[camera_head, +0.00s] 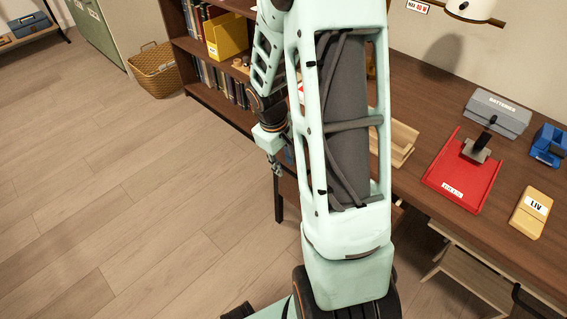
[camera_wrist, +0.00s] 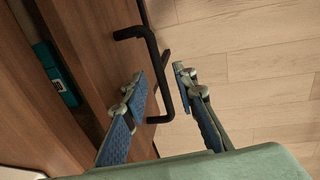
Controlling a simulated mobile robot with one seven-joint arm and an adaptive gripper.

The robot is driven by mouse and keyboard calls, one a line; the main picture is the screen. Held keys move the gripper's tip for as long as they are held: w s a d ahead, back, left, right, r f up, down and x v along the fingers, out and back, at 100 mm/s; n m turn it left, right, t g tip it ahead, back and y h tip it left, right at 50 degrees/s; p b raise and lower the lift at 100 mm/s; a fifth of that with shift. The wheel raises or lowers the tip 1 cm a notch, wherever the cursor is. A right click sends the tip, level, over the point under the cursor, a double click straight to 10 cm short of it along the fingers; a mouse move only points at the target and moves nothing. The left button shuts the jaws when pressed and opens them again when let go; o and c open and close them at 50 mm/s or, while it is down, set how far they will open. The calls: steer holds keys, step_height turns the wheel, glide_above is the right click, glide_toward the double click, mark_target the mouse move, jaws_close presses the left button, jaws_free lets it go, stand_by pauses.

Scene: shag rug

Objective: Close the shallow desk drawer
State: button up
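The desk drawer (camera_wrist: 95,30) shows in the wrist view as a brown wooden front at the left. It stands partly open, with a teal item (camera_wrist: 57,75) visible in the gap behind the front. A black bar handle (camera_wrist: 154,60) sticks out from the front. My gripper (camera_wrist: 158,77) is open, with one finger on each side of the handle bar; I cannot tell whether either finger touches it. In the head view my gripper (camera_head: 276,165) is low beside the desk's left end, and my arm hides most of the drawer.
The desk top (camera_head: 415,95) holds a red tray (camera_head: 455,190), a grey batteries box (camera_head: 497,112), a yellow box (camera_head: 529,213), a blue object (camera_head: 548,146) and a light wooden tray (camera_head: 402,140). A bookshelf (camera_head: 190,45) and wicker basket (camera_head: 155,72) stand behind. The floor at left is clear.

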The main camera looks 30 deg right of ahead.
steer(key=shift+c, duration=0.7)
jaws_close()
steer(key=shift+w+d+p, duration=0.25)
steer(key=shift+d, duration=0.45)
steer(key=shift+w+d+p, duration=0.3)
steer(key=shift+d, duration=0.4)
steer(key=shift+w+d+p, duration=0.25)
steer(key=shift+d, duration=0.45)
steer(key=shift+r, duration=0.1)
steer(key=shift+o, duration=0.7)
jaws_free()
steer(key=shift+d, duration=0.1)
